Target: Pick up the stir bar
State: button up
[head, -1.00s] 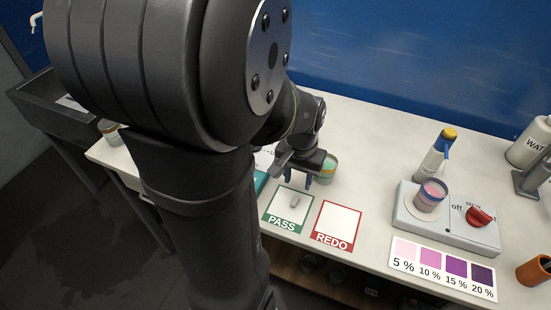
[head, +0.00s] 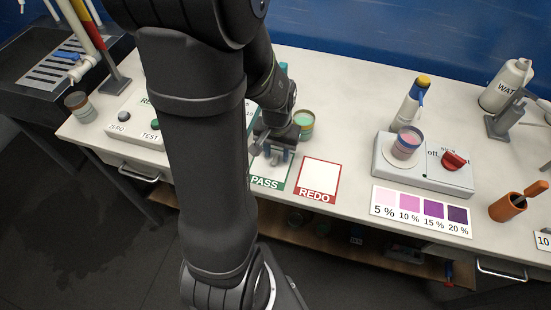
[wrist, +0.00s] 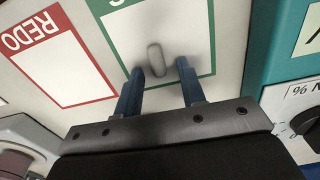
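The stir bar (wrist: 155,58) is a small pale grey capsule lying on the green-framed PASS card (wrist: 205,30). In the wrist view it shows just past and between the two blue fingertips of my gripper (wrist: 158,70). The fingers are apart and hold nothing; they stand on either side of the bar's near end. In the head view my gripper (head: 270,158) is over the PASS card (head: 266,183), and the arm and gripper hide the stir bar there.
The red REDO card (head: 317,180) lies right of the PASS card. A cup with green contents (head: 305,125) stands behind. A teal device (wrist: 285,50) borders the PASS card.

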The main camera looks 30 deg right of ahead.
aim_at(277, 155)
grip_shut()
jog(key=shift+r, duration=0.15)
jog(key=shift+r, duration=0.2)
notch_tip(277, 155, up, 3)
jog(key=shift+r, duration=0.2)
jog(key=s+d+r, duration=0.3)
jog(key=s+r, duration=0.4)
jog(key=s, duration=0.4)
jog(key=shift+d, duration=0.3)
